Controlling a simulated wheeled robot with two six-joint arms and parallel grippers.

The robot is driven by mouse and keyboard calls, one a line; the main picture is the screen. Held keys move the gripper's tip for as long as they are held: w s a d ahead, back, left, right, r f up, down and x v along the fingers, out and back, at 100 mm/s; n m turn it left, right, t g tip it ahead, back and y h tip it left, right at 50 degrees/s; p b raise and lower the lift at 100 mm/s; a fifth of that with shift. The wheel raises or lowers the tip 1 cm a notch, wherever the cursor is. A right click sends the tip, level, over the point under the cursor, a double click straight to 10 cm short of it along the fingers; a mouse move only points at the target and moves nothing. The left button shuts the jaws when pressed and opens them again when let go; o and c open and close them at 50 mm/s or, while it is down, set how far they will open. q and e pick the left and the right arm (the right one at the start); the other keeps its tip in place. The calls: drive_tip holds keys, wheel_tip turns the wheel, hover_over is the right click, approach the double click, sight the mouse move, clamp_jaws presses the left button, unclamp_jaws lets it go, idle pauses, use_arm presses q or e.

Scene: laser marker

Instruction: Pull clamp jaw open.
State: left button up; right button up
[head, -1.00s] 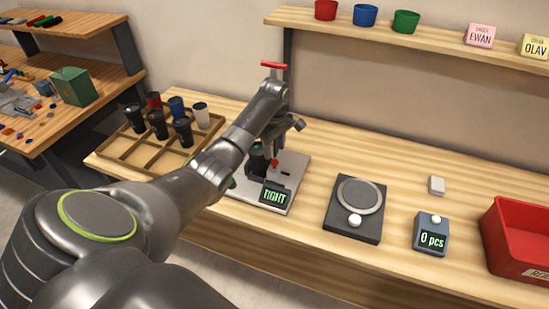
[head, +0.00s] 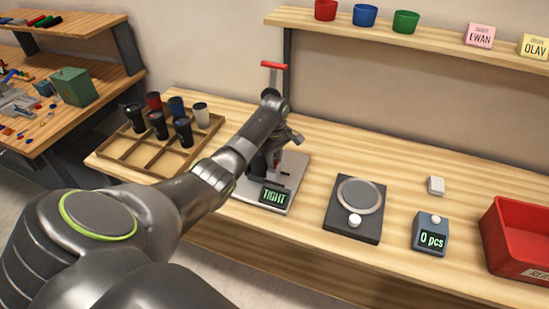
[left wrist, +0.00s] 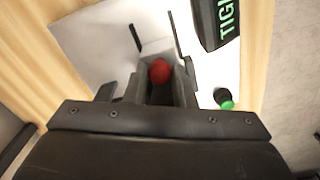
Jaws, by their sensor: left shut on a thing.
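The clamp fixture sits on a pale metal plate (head: 296,172) on the bench, with a display (head: 275,196) reading TIGHT. The plate also shows in the left wrist view (left wrist: 88,45). The clamp jaw's red knob (left wrist: 160,72) lies between my left gripper's fingers (left wrist: 161,82) in the left wrist view. My left gripper (head: 274,166) is shut on this knob, low over the plate. My arm hides much of the fixture in the head view. A black piece with a green tip (left wrist: 226,103) stands beside the gripper. My right gripper is not in view.
A wooden tray (head: 120,155) with several dark cups stands left of the fixture. A round-topped scale (head: 361,193), a counter box reading 0 pcs (head: 431,232) and a red bin (head: 520,240) stand to the right. A red-handled lever (head: 273,65) rises behind my wrist.

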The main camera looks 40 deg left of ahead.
use_arm(q)
clamp_jaws()
drive_tip(key=shift+d+r+p, duration=0.15)
drive_tip(key=shift+d+p, duration=0.15)
drive_tip(key=shift+p, duration=0.35)
drive_tip(key=shift+w+d+p, duration=0.1)
drive_tip(key=shift+d+p, duration=0.15)
drive_tip(key=shift+p, duration=0.05)
drive_tip(key=shift+d, duration=0.15)
drive_tip(key=shift+w+d+f, duration=0.1)
drive_tip(key=shift+d+f, duration=0.05)
drive_tip(key=shift+f, duration=0.05)
drive_tip(key=o, duration=1)
unclamp_jaws()
drive_tip(key=shift+d, duration=0.15)
drive_tip(key=shift+c, duration=0.2)
drive_tip(key=shift+r, duration=0.15)
